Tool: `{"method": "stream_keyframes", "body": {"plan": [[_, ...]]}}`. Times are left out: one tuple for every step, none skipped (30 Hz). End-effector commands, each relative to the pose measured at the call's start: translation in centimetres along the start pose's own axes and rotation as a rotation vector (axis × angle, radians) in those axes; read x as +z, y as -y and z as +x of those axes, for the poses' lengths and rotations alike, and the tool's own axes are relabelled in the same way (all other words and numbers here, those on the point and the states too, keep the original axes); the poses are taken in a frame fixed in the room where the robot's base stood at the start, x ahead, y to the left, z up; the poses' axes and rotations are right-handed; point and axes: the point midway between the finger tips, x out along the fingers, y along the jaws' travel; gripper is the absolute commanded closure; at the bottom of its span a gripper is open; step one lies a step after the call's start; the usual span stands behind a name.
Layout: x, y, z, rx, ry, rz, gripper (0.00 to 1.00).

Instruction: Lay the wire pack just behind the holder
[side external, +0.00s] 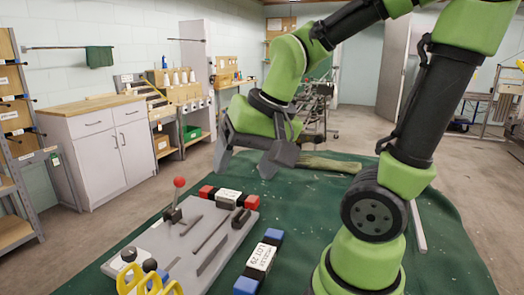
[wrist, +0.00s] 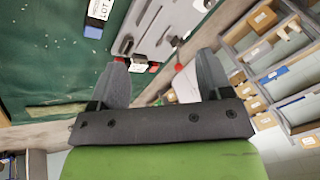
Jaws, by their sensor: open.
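I cannot tell for sure which thing is the wire pack or the holder. A block with blue ends and a white label marked LOT 29 (side external: 260,261) lies on the green cloth beside the grey board. It also shows at the top of the wrist view (wrist: 100,10). A block with red ends and a white label (side external: 228,197) sits at the board's far edge; it is partly behind my finger in the wrist view (wrist: 139,64). The grey board (side external: 226,232) carries a red-knobbed lever (side external: 179,183) and dark bars. My gripper (side external: 249,166) is open and empty, above the board's far end.
A pale straw-like bundle (side external: 328,164) lies on the cloth behind my gripper. Yellow-handled tools (side external: 150,283) stand at the near left. The green cloth (side external: 310,195) is clear between the board and the bundle. Shelves and a cabinet (side external: 105,145) stand off the table.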

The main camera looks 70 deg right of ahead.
Motion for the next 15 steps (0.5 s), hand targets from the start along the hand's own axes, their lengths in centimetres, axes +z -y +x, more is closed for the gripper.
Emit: {"method": "stream_keyframes", "body": {"plan": [[1.0, 0.7, -1.5, -0.059, -0.027, -0.091, 0.28], [1.6, 0.9, -2.2, -0.087, -0.038, -0.141, 0.28], [2.3, 1.2, -3.0, -0.122, -0.05, -0.202, 0.28], [2.8, 1.3, -3.5, -0.146, -0.058, -0.243, 0.28], [3.3, 1.4, -4.0, -0.167, -0.067, -0.28, 0.28], [3.8, 1.5, -4.5, -0.19, -0.075, -0.322, 0.28], [4.1, 1.5, -4.8, -0.205, -0.082, -0.348, 0.28], [4.4, 1.5, -5.1, -0.217, -0.087, -0.372, 0.28], [4.7, 1.5, -5.3, -0.229, -0.091, -0.393, 0.28], [4.8, 1.5, -5.5, -0.236, -0.093, -0.406, 0.28], [4.9, 1.5, -5.6, -0.241, -0.096, -0.414, 0.28], [5.0, 1.5, -5.6, -0.244, -0.097, -0.421, 0.28], [5.0, 1.5, -5.7, -0.245, -0.097, -0.424, 0.28], [5.0, 1.5, -5.7, -0.245, -0.097, -0.425, 0.28], [5.0, 1.5, -5.7, -0.245, -0.097, -0.425, 0.28]]}}
